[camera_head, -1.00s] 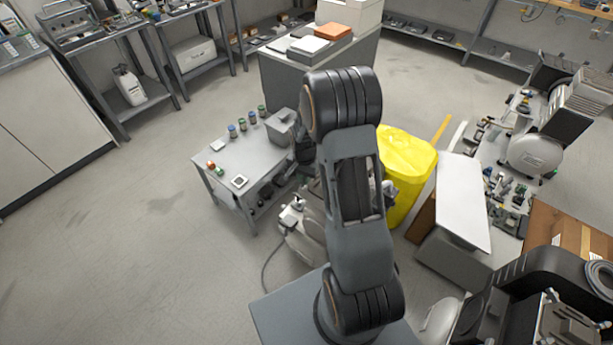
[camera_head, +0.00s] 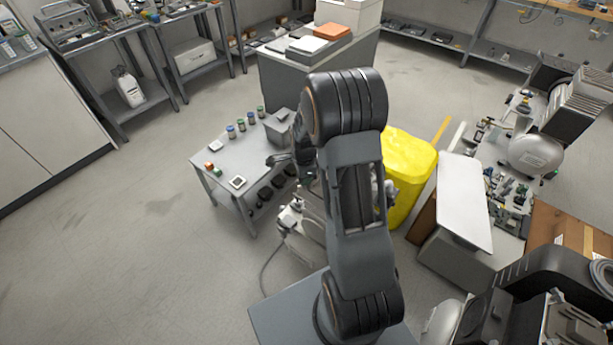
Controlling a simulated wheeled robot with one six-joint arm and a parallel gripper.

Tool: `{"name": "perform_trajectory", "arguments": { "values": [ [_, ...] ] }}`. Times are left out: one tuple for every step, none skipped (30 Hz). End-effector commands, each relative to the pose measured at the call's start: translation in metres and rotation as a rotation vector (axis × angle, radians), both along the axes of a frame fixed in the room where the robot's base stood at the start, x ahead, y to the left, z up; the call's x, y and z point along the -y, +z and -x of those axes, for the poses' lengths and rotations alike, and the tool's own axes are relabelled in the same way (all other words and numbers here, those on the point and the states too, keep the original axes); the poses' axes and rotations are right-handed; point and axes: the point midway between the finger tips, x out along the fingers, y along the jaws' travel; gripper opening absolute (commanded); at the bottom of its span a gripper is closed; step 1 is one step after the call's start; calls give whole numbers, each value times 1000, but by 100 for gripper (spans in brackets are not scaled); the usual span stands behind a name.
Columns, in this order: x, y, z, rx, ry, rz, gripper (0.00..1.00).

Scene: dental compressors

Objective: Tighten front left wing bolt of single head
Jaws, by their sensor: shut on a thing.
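The compressor (camera_head: 291,218) stands on the floor just right of the small grey table. It is pale, with a small fitting on top, and my arm hides much of it. Its head and wing bolts are too small and too covered to tell apart. My gripper (camera_head: 277,160) shows as a dark shape left of my arm, over the table's right edge and above the compressor. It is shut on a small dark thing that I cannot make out. My upper arm hides the rest of the wrist.
The small grey table (camera_head: 228,165) holds jars, small blocks and a grey bin (camera_head: 281,128). A yellow bin (camera_head: 408,170) stands right of my arm, beside a white-topped cabinet (camera_head: 463,200). The floor at left is clear.

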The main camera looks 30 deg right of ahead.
Motion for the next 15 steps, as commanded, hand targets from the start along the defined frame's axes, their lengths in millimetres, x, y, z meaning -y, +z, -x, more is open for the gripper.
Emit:
{"name": "perform_trajectory", "arguments": {
  "values": [
    [-1,2,-5,16,-25,1,0],
    [-1,2,-5,16,-41,1,0],
    [-1,2,-5,17,-59,1,0],
    [-1,2,-5,17,-73,1,0],
    [-1,3,-5,17,-85,1,0],
    [-1,3,-5,18,-100,1,0],
    [-1,3,-5,18,-110,1,0],
    [-1,3,-5,19,-118,1,0],
    [-1,3,-5,19,-129,1,0],
    [-1,3,-5,19,-136,1,0],
    [-1,3,-5,19,-141,1,0],
    [-1,3,-5,19,-147,1,0],
    [-1,3,-5,19,-152,1,0],
    [-1,3,-5,19,-155,1,0],
    [-1,3,-5,19,-159,1,0]
  ]
}}
